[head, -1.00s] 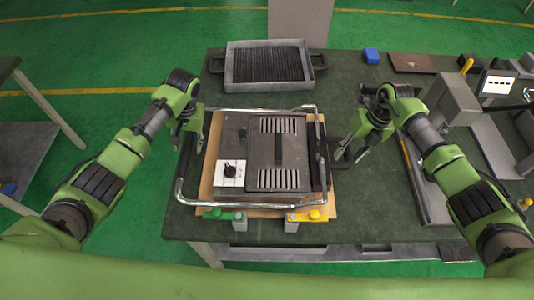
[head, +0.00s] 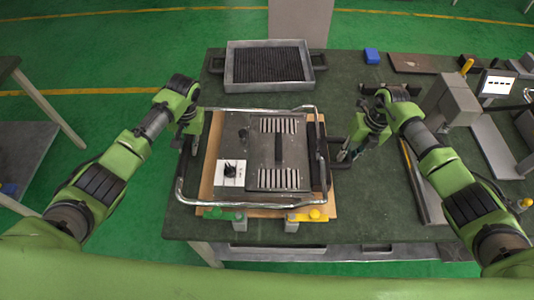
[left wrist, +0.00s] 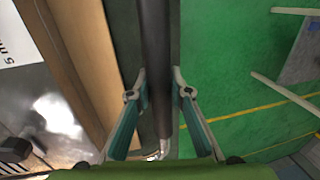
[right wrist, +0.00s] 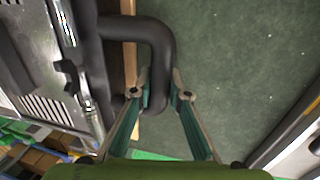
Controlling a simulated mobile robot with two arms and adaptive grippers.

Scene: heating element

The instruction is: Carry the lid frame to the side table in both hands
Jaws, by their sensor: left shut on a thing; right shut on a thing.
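The lid frame (head: 262,205) is a bent metal tube around the flat grey heating unit (head: 232,150) in the head view. My left gripper (head: 188,142) is shut on the frame's left side bar. In the left wrist view this dark bar (left wrist: 155,60) runs between the fingers (left wrist: 160,95). My right gripper (head: 348,152) is at the right side, shut on a black looped handle (right wrist: 160,45). In the right wrist view the handle's end lies between the fingers (right wrist: 160,95). The frame looks level, low around the unit; any gap beneath is unclear.
A green clamp (head: 218,214) and a yellow clamp (head: 305,216) stand at the board's front edge. A black-filled tray (head: 232,65) lies behind. A blue block (head: 371,55) and grey equipment (head: 452,100) are to the right. Another table (head: 20,150) stands left, across green floor.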

